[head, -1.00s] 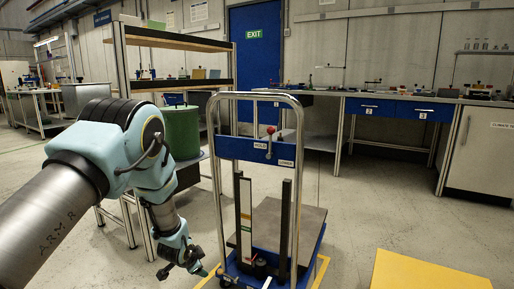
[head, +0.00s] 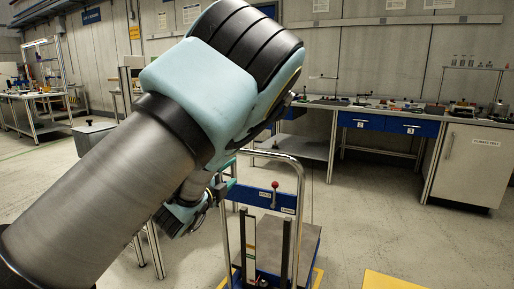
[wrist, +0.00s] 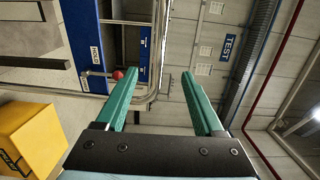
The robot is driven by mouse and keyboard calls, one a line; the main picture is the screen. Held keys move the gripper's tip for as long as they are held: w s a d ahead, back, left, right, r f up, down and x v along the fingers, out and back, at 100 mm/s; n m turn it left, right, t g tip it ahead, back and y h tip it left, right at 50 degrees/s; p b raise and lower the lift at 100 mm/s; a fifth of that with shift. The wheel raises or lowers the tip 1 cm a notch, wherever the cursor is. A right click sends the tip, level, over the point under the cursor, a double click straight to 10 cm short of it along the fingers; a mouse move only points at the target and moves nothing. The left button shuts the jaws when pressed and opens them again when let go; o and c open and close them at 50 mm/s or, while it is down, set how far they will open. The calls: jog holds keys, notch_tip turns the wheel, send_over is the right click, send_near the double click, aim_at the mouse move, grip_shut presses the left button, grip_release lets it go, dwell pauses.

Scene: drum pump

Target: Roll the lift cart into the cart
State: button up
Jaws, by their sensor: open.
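The lift cart (head: 282,202) stands in front of me, with a blue upper panel, chrome tube handle frame, red-knobbed lever and grey platform (head: 305,245). My gripper (head: 224,188) is at the upper left of its handle frame. In the wrist view my gripper (wrist: 160,75) is open, its two green fingers apart. The chrome handle tube (wrist: 157,55) shows in the gap, nearer the left finger; I cannot tell how deep it lies between them. The blue panel with the HOLD label (wrist: 97,50) and red knob (wrist: 118,75) is left of the fingers. My arm hides the area behind it.
Yellow floor marking (head: 319,275) shows beside the cart's base. A yellow block (head: 390,281) stands at front right, also in the wrist view (wrist: 30,135). A bench with blue drawers (head: 380,121) and a white cabinet (head: 475,165) line the back. Floor between is clear.

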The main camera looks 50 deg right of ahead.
aim_at(253, 155)
jog(key=b+x, duration=0.1)
jog(key=x, duration=1.5)
jog(key=shift+d+f+b, duration=0.1)
jog(key=shift+b, duration=0.3)
grip_shut()
dwell(0.5)
